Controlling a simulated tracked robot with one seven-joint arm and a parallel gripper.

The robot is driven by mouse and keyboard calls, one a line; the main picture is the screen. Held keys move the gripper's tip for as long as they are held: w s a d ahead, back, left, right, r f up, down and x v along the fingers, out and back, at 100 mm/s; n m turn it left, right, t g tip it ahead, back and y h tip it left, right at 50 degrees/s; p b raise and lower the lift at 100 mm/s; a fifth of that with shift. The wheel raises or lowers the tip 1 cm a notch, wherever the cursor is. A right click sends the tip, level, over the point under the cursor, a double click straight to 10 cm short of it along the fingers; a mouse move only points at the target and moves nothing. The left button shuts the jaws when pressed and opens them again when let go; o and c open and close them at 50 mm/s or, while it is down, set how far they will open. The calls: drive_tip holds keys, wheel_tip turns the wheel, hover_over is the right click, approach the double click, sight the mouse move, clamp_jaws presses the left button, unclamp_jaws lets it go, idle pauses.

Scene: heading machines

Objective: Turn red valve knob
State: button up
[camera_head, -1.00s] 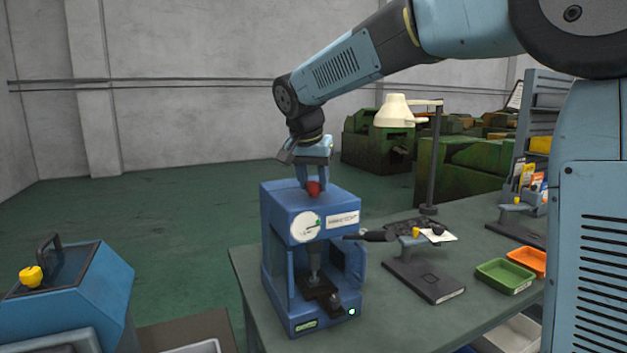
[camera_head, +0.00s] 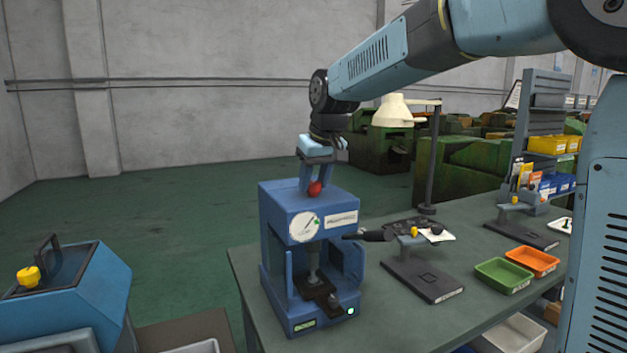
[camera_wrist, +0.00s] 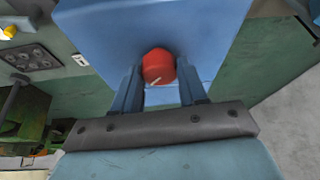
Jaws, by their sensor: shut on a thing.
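The red valve knob (camera_head: 315,188) sits on top of the blue machine (camera_head: 287,197), which stands on the bench near its left end. My gripper (camera_head: 316,184) reaches down from above and is shut on the knob, one finger on each side. In the wrist view the red knob (camera_wrist: 158,67) shows between the two blue fingers, with a pale pointer line on its face. The machine's front carries a round dial gauge (camera_head: 305,227) and a small lit green light (camera_head: 351,311).
A black-handled lever (camera_head: 372,236) juts out right of the machine. A desk lamp (camera_head: 394,110), a small stand (camera_head: 424,277), a green tray (camera_head: 503,273) and an orange tray (camera_head: 533,261) are on the bench (camera_head: 400,312). A blue box with a yellow knob (camera_head: 29,276) stands at left.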

drive_tip(key=n, duration=0.1)
drive_tip(key=n+g+y, duration=0.1)
drive_tip(key=n, duration=0.1)
drive_tip(key=shift+w+d+n, duration=0.15)
drive_tip(key=shift+n, duration=0.15)
drive_tip(key=n, duration=0.2)
drive_tip(key=n+g, duration=0.1)
drive_tip(key=n, duration=0.1)
drive_tip(key=shift+g+y, duration=0.3)
drive_tip(key=shift+y, duration=0.1)
drive_tip(key=shift+n, duration=0.3)
drive_tip(key=o, duration=1)
drive_tip(key=shift+o, duration=0.2)
drive_tip(key=shift+r, duration=0.1)
drive_tip(key=v, duration=1.3)
drive_tip(key=shift+d+r, duration=0.25)
